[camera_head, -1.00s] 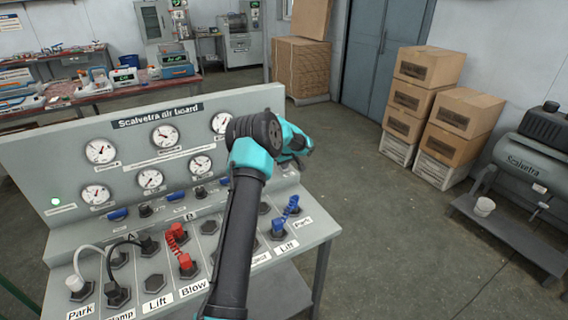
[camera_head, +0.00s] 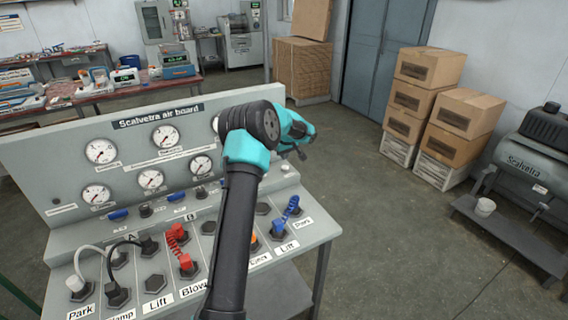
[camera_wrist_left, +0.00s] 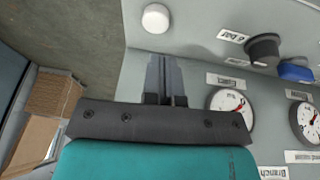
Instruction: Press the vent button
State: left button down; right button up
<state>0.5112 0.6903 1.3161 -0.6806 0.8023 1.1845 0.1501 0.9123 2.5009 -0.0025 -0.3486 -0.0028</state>
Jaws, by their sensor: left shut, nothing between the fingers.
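A round white button (camera_wrist_left: 155,18) sits on the pale grey panel in the left wrist view. It also shows in the head view (camera_head: 285,167), on the board's ledge at the right end. I see no readable label on it, so I cannot tell from writing that it is the vent button. My left gripper (camera_head: 301,153) is above the right end of the board. In the left wrist view its fingers (camera_wrist_left: 164,62) are closed together and empty, pointing toward the white button with a gap in the picture. My right gripper is not in view.
The Scalvetra air board (camera_head: 60,150) carries several gauges, dark knobs and blue valves. Cardboard boxes (camera_head: 455,120) and a compressor (camera_head: 530,150) stand right, past open floor.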

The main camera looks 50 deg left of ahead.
pick_arm(q)
jog(key=w+v, duration=0.1)
jog(key=v, duration=0.6)
jog(key=shift+s+r, duration=0.25)
jog(key=shift+s, duration=0.2)
